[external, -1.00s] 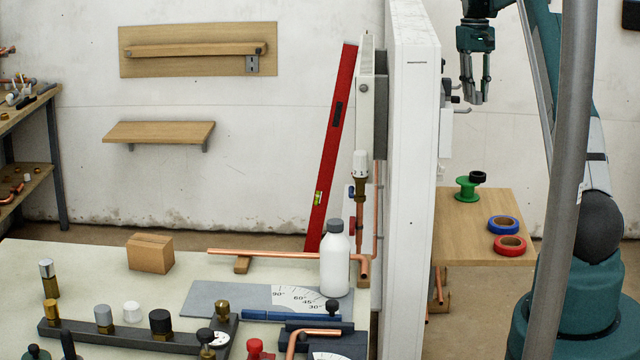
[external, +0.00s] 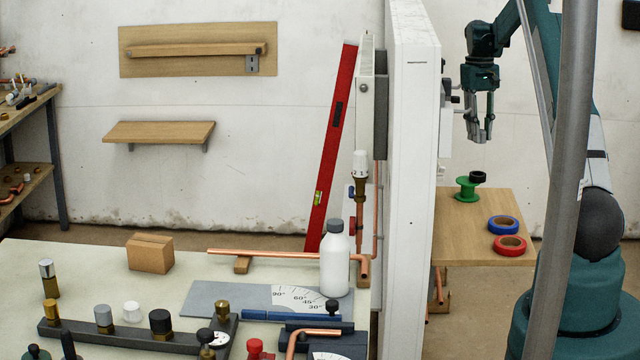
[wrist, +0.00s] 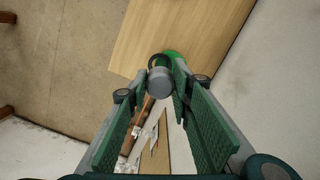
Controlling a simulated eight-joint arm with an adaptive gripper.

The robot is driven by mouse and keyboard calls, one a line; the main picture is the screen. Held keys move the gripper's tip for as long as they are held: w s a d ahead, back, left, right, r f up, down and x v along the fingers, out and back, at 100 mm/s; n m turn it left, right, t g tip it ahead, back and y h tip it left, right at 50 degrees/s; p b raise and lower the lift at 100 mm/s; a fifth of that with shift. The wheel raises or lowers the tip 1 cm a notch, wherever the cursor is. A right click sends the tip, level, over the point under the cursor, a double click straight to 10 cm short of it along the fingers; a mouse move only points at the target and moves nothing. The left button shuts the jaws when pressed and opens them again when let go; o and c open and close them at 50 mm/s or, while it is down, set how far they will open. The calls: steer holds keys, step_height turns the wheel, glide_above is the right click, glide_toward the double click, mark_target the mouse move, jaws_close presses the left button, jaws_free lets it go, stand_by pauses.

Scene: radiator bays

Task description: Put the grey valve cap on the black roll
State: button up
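My gripper (external: 480,138) hangs in the air to the right of the white radiator panel, above the wooden side table. In the wrist view its fingertips (wrist: 162,80) are closed on a small grey cylinder, the grey valve cap (wrist: 160,84). The black roll (external: 478,176) is at the top of the green spool (external: 467,188), below my gripper. In the wrist view the black roll (wrist: 157,60) shows just beyond the cap, which hides part of it. The green spool (wrist: 172,56) is partly hidden by a finger.
The side table (external: 470,230) also bears a blue roll (external: 503,224) and a red roll (external: 509,244), with bare wood around them. The tall radiator panel (external: 408,200) stands close to my gripper's left. Another grey-topped piece (external: 103,316) stands on the left bench's rack.

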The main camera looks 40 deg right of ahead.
glide_above(479, 174)
steer(key=shift+w+f, duration=0.15)
steer(key=shift+f, duration=1.4)
steer(key=shift+w+f, duration=0.1)
steer(key=shift+f, duration=1.45)
steer(key=shift+f, duration=0.1)
steer(key=shift+f, duration=1.8)
steer(key=shift+f, duration=0.1)
steer(key=shift+o, duration=0.9)
steer(key=shift+f, duration=0.1)
steer(key=o, duration=0.4)
steer(key=shift+o, duration=0.2)
steer(key=shift+r, duration=0.25)
